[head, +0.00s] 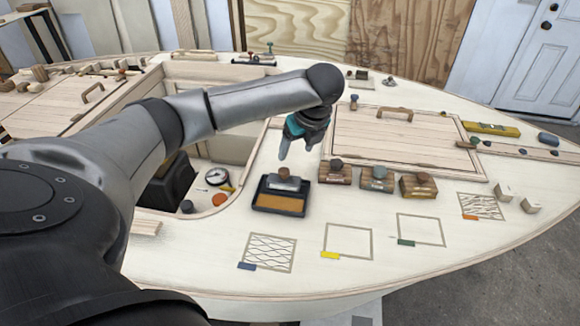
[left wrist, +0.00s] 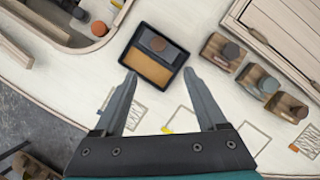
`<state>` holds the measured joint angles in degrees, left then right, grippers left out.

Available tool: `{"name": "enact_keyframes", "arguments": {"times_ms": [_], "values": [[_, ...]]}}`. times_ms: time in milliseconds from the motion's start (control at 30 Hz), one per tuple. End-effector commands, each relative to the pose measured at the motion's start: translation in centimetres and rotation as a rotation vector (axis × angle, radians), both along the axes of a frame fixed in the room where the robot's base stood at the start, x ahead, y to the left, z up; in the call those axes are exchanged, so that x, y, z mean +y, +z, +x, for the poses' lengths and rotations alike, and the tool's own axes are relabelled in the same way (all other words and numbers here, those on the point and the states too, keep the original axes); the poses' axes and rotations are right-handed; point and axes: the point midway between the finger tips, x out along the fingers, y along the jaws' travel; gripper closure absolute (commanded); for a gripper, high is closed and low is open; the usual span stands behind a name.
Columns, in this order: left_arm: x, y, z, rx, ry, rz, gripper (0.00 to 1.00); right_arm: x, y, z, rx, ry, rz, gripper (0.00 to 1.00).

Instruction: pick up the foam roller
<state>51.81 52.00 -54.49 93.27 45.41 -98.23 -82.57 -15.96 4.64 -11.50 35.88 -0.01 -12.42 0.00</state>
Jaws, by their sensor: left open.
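A grey roller-like piece with a brown wooden knob, seemingly the foam roller (head: 284,183), lies at the back of a black tray (head: 256,207) with an amber floor. In the left wrist view the foam roller (left wrist: 146,39) sits in the far part of the tray (left wrist: 128,57), its knob facing the camera. My left gripper (head: 297,148) is open and empty, above and behind the tray in the head view. In the left wrist view its fingertips (left wrist: 159,73) frame the tray from either side, apart from the roller. My right gripper is not in view.
Several knobbed wooden blocks, including a near one (head: 418,188), stand right of the tray. A hatch lid (head: 390,145) lies behind them. A cockpit opening (head: 208,170) with a gauge is at the left.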

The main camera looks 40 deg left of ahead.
Motion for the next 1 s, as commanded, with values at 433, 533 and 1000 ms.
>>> {"name": "enact_keyframes", "arguments": {"times_ms": [433, 533, 1000], "values": [[2.8, -7.6, 1.2, -0.001, 0.000, 0.000, 0.26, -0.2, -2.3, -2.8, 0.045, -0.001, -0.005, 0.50], [3.0, -7.9, 1.3, -0.001, 0.000, 0.000, 0.26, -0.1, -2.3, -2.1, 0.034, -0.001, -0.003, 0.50], [5.7, -12.1, 2.4, -0.001, 0.000, 0.000, 0.26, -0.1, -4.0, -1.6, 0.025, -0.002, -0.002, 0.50]]}}
